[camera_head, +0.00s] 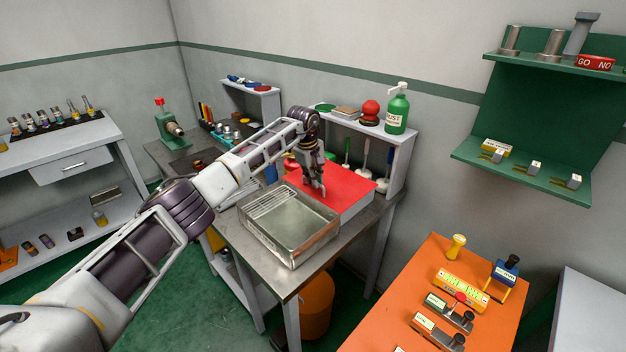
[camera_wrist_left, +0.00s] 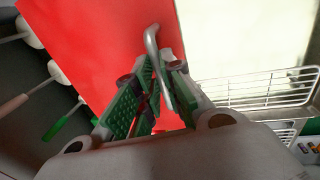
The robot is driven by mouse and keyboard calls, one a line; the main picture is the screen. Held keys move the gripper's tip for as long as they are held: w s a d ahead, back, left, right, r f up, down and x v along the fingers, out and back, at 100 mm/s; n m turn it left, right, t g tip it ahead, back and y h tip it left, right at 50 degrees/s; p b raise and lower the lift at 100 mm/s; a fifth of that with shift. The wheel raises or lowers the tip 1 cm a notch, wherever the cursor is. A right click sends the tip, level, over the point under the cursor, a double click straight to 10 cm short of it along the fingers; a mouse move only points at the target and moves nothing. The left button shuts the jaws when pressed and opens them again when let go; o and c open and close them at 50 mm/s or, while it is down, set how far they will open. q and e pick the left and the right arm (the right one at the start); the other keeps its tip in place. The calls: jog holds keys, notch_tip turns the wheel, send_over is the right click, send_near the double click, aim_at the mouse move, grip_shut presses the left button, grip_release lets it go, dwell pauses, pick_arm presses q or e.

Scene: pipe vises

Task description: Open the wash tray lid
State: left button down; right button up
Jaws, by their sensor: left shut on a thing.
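The red lid (camera_head: 345,187) lies flat, as far as I can tell, over a pale grey box beside the open metal tray (camera_head: 296,253). In the left wrist view, the red lid (camera_wrist_left: 105,40) fills the upper middle and left. A grey metal bar handle (camera_wrist_left: 152,42) stands on it near its edge. My left gripper (camera_head: 319,190) is over the lid's front part, fingers pointing down. In the wrist view, my left gripper (camera_wrist_left: 150,100) is shut on the handle. The handle's lower part is partly hidden by the fingers. My right gripper is not in view.
The metal tray has a wire rack (camera_wrist_left: 265,90) at one end. A grey shelf (camera_head: 400,160) with a green bottle (camera_head: 397,110) stands close behind the lid. An orange table (camera_head: 400,300) stands to the right, with a floor gap between.

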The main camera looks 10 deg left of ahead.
pick_arm(q)
jog(key=c, duration=1.5)
grip_release()
jog(key=shift+r, duration=0.1)
jog(key=shift+a+r, duration=0.1)
jog(key=shift+r, duration=0.25)
jog(key=r, duration=0.3)
jog(key=s+r, duration=0.1)
jog(key=r, duration=0.3)
jog(key=s+a+r, duration=0.1)
jog(key=r, duration=0.3)
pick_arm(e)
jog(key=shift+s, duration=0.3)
pick_arm(q)
jog(key=shift+f, duration=0.1)
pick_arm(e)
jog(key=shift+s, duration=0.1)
